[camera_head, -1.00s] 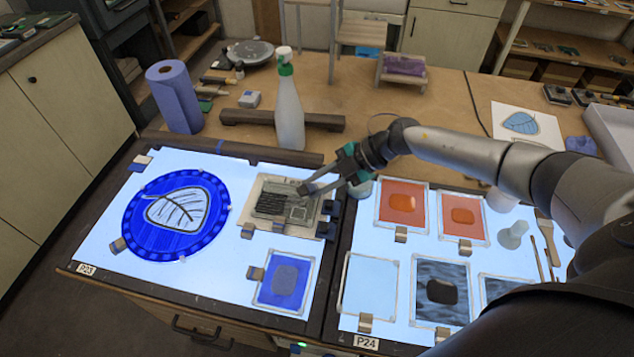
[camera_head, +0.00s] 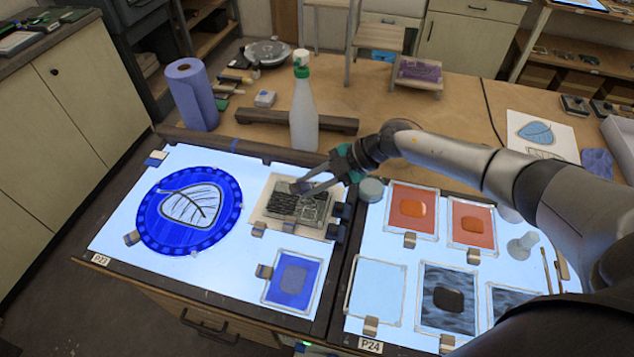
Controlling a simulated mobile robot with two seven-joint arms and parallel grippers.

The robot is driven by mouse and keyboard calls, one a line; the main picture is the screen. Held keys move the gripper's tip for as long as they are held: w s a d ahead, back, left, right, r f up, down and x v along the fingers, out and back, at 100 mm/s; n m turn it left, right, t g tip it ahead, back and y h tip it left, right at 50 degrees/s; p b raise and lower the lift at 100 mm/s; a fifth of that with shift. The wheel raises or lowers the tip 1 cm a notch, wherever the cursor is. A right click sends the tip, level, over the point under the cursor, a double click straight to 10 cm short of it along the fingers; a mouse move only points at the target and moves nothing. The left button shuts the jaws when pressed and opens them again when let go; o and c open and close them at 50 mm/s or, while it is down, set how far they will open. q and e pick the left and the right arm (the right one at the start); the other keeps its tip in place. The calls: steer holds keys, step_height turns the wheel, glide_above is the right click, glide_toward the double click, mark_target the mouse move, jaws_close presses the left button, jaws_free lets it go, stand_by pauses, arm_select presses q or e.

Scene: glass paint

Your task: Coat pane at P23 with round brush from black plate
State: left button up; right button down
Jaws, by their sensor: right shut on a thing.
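The P23 light table is on the left, with its label (camera_head: 100,259) at the front left corner. On it, a square pale-edged pane (camera_head: 267,213) bears dark streaky paint. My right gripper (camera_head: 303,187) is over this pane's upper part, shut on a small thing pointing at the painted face. It is too small to tell whether this is the round brush or whether it touches the pane. A plate with a black blob (camera_head: 448,299) lies on the P24 table; I take it as the black plate. My left gripper is not in view.
A round blue pane with a leaf (camera_head: 160,238) lies left of the square pane. A blue plate (camera_head: 291,281) lies in front. Orange plates (camera_head: 411,226) lie on P24. A spray bottle (camera_head: 304,115) and a blue roll (camera_head: 191,94) stand behind.

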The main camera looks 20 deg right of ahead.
steer(key=shift+w+a, duration=0.65)
steer(key=shift+a, duration=0.2)
steer(key=shift+w+a, duration=0.6)
steer(key=shift+a, duration=0.2)
steer(key=shift+w+a, duration=0.65)
steer(key=shift+a, duration=0.2)
steer(key=shift+w+a, duration=0.6)
steer(key=shift+a, duration=0.25)
steer(key=shift+r+p, duration=0.75)
steer(key=shift+r, duration=1.75)
